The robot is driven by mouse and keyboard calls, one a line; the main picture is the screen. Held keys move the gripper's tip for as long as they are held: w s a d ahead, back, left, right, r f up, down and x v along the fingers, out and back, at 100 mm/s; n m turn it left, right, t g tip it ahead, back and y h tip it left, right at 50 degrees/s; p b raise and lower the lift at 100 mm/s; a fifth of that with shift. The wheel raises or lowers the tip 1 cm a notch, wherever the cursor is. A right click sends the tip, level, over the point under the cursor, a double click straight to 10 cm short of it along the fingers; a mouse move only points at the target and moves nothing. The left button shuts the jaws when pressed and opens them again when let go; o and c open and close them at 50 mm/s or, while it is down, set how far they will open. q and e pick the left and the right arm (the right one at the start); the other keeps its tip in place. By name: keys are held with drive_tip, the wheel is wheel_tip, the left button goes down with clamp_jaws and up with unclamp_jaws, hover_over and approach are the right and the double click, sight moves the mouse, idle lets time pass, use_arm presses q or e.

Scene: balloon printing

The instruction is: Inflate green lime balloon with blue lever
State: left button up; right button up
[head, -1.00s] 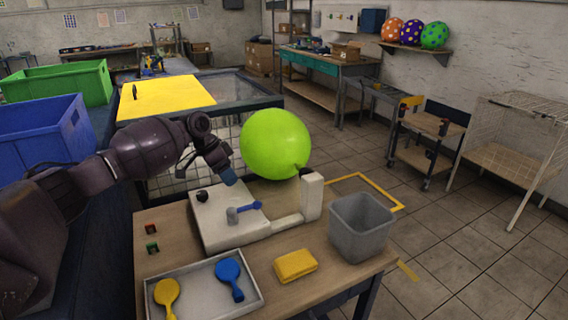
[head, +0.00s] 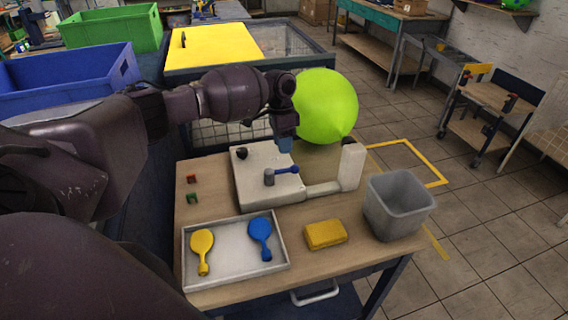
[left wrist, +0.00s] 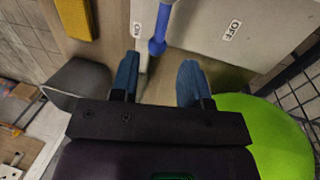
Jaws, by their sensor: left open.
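The lime green balloon (head: 326,104) is round and full-looking, at the upright nozzle post (head: 352,166) of the white machine (head: 262,198). The blue lever (head: 286,169) lies on the machine's top, pointing right from a grey pivot. My left gripper (head: 285,146) is open just behind and above the lever, left of the balloon. In the left wrist view, the lever (left wrist: 158,44) has its knob end ahead of the gap between my open blue fingertips (left wrist: 158,68), apart from them. The balloon (left wrist: 266,135) shows at the lower right there. My right gripper is out of view.
A white tray (head: 187,279) holds a yellow and a blue paddle-shaped piece. A yellow sponge-like block (head: 325,233) and a grey bin (head: 398,205) stand to the right. A black knob (head: 242,153) is on the machine. Red and green buttons (head: 192,188) are at the left.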

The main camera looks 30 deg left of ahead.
use_arm(q)
drive_tip(key=f, duration=0.5)
drive_tip(key=d+f, duration=0.1)
drive_tip(key=f, duration=0.1)
drive_tip(key=shift+s+f, duration=0.3)
drive_tip(key=shift+s, duration=0.1)
drive_tip(key=shift+c, duration=0.2)
clamp_jaws()
